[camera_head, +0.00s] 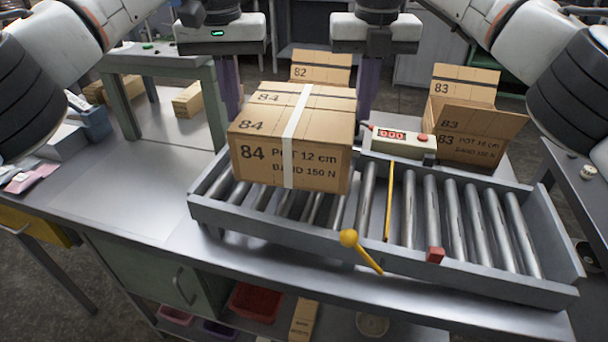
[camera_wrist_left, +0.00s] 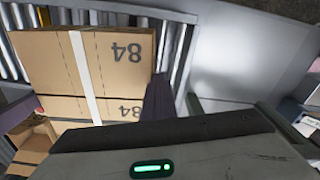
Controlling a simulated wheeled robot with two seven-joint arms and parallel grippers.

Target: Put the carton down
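The carton (camera_head: 262,135) is a brown box marked 84 with a white tape strip, upright at the left half of the roller conveyor (camera_head: 240,215). It also shows in the left wrist view (camera_wrist_left: 122,60). My left gripper (camera_head: 231,108) has its dark purple fingers together against the carton's left side. My right gripper (camera_head: 366,108) has its fingers together at the carton's right side, with the lower part hidden. Neither gripper has anything between its fingers. Rollers show just below the carton's front edge; I cannot tell whether its hidden underside touches them.
A carton marked 82 (camera_head: 322,68) stands behind, and an open carton marked 83 (camera_head: 468,145) stands behind right. A scale display (camera_head: 398,143) sits behind the rollers. A yellow-knobbed lever (camera_head: 349,238) is at the front. The right rollers and left bench top (camera_head: 130,205) are clear.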

